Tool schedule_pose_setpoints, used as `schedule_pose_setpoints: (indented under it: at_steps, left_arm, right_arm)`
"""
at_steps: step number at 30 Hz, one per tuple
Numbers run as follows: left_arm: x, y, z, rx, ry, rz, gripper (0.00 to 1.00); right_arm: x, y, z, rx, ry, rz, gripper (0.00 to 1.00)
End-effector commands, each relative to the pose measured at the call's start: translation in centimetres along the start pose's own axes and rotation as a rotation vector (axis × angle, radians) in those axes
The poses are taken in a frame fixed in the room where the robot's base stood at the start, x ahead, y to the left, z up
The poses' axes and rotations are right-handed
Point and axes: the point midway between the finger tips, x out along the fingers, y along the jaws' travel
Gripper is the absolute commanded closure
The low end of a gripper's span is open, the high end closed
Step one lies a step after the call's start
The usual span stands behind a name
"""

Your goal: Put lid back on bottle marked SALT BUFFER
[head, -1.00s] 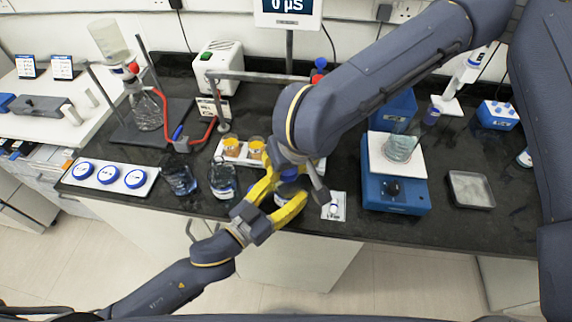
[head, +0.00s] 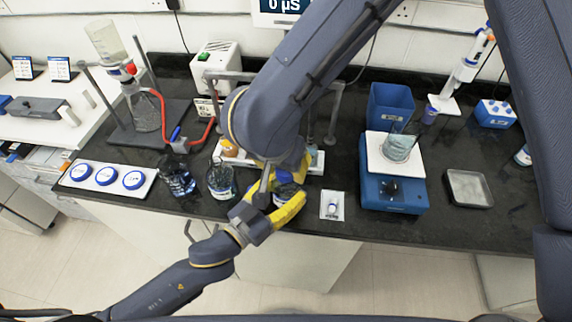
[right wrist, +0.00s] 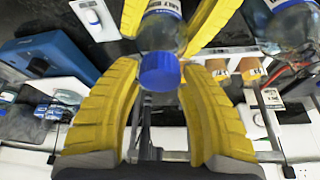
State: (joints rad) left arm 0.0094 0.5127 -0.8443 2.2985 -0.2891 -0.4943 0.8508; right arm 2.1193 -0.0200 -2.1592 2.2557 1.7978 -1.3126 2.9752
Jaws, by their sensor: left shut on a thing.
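The SALT BUFFER bottle (right wrist: 165,30) is clear with a blue and white label. My left gripper (head: 288,200) is shut around its body near the bench's front edge. In the right wrist view the left fingers flank the bottle at the top. A blue lid (right wrist: 160,72) shows between the tips of my right gripper (right wrist: 160,75), which touch its two sides. The lid lines up with the bottle's mouth; whether it is seated cannot be told. In the head view my right wrist hangs over the bottle and hides its top.
A white strip with several blue discs (head: 107,176) lies further left.

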Motion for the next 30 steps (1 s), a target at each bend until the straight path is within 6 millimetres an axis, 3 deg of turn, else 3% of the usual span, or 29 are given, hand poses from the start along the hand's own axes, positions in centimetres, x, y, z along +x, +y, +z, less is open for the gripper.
schedule_pose_setpoints:
  at_steps: [4,13,22,30]
  left_arm:
    - [0.0,0.0,0.0,0.0,0.0,0.0,1.0]
    - [0.0,0.0,0.0,0.0,0.0,0.0,1.0]
    - [0.0,0.0,0.0,0.0,0.0,0.0,1.0]
    - [0.0,0.0,0.0,0.0,0.0,0.0,1.0]
  right_arm:
    - [0.0,0.0,0.0,-0.001,0.0,0.0,0.4]
    - [-0.3,0.0,-0.2,0.0,0.002,-0.001,0.4]
    - [-3.2,0.0,-1.5,0.001,0.003,-0.002,0.4]
    - [-4.2,0.0,-1.8,0.0,0.001,0.0,0.4]
